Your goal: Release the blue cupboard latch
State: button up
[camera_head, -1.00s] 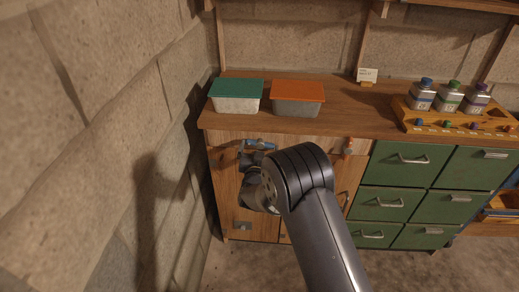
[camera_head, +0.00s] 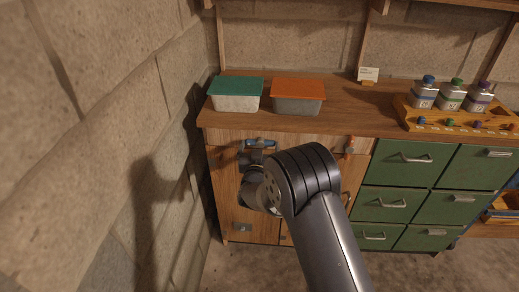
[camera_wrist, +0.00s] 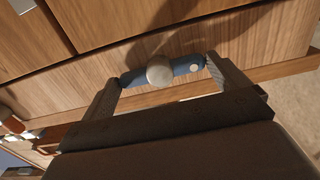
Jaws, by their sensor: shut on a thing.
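The blue cupboard latch (camera_head: 260,143) sits near the top of the left wooden cupboard door (camera_head: 225,185), below the worktop. In the wrist view the latch (camera_wrist: 187,67) is a short blue bar with a round grey hub at its middle. My gripper (camera_head: 257,157) is at the latch, partly hidden behind my own arm in the head view. In the wrist view my gripper (camera_wrist: 165,72) has one finger at each end of the bar, shut on it. The bar looks about level in the head view.
An orange latch (camera_head: 349,146) is on the door to the right. Green drawers (camera_head: 405,165) with metal handles stand further right. Lidded boxes, green (camera_head: 236,92) and orange (camera_head: 298,95), and a bottle rack (camera_head: 450,117) are on the worktop (camera_head: 350,110). A brick wall (camera_head: 110,130) is close on the left.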

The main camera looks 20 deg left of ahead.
jog(key=o, duration=0.6)
jog(key=v, duration=1.1)
jog(key=shift+w, duration=0.2)
jog(key=x, duration=1)
jog(key=shift+w+a+r, duration=0.1)
jog(key=shift+w+a, duration=0.05)
jog(key=shift+w, duration=0.25)
jog(key=shift+s+m+p, duration=0.1)
jog(key=shift+m+p, duration=0.3)
jog(key=shift+p, duration=0.3)
jog(key=shift+m, duration=0.3)
